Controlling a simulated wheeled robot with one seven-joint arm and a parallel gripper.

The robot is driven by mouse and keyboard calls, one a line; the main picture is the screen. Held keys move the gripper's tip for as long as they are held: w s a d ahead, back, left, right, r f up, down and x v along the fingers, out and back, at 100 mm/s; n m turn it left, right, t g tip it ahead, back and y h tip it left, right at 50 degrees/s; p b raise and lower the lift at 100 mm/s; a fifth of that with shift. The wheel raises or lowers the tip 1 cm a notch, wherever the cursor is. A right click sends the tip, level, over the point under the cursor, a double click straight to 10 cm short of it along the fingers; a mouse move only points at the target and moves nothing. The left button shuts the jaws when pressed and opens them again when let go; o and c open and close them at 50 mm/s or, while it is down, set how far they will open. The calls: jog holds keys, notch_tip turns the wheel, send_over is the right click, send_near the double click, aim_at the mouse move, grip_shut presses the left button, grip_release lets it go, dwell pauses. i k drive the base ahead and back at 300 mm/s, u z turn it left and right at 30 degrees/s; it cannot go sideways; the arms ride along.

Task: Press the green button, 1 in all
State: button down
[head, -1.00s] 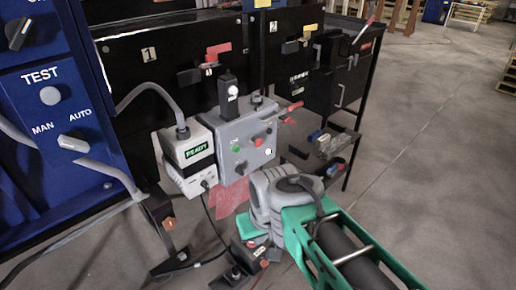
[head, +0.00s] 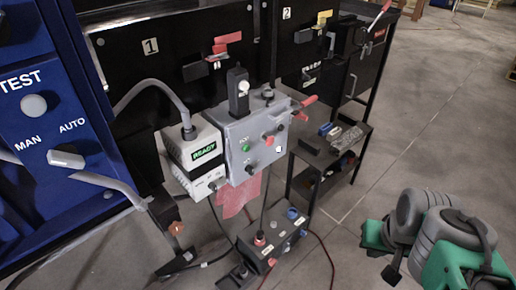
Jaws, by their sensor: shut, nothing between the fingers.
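My gripper (head: 391,272) is at the lower right, over the floor, well to the right of and below the box. It is shut and empty. Its fingertips are small and dark here, partly lost against my arm.
The box also carries a red button (head: 269,140), a white button (head: 278,149) and a black knob (head: 250,168). A white READY unit (head: 196,158) stands at its left. A small pedestal box (head: 273,240) with buttons stands below. A low shelf (head: 345,152) is right; open floor lies between it and my arm.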

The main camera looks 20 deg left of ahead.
aim_at(246, 148)
jog(key=i, duration=0.8)
jog(key=u, duration=2.55)
